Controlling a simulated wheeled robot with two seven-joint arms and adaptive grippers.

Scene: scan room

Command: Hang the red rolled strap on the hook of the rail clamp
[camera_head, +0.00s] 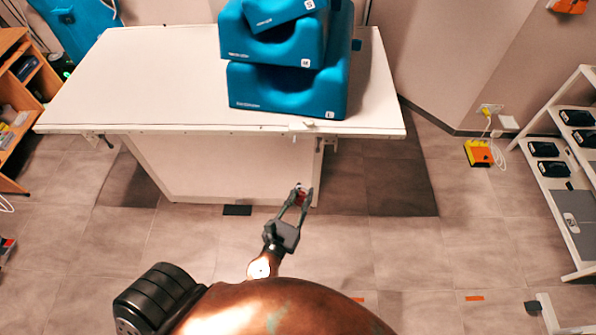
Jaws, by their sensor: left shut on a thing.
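My left gripper (302,191) reaches up from the bottom middle, in front of the white table. Its fingers are shut on a small red thing, which looks like the red rolled strap (301,198); the fingers hide most of it. A small clamp-like fitting (319,145) with a dark part sits under the table's front edge, a little above and to the right of the gripper. It may be the rail clamp; its hook is too small to make out. The gripper and strap show apart from it.
The white table (150,85) carries stacked blue cushions (290,90) near its front edge. Another dark fitting (103,141) is under the edge at left. A shelf rack (565,170) stands right, a wooden shelf (12,100) left. Floor around the gripper is clear.

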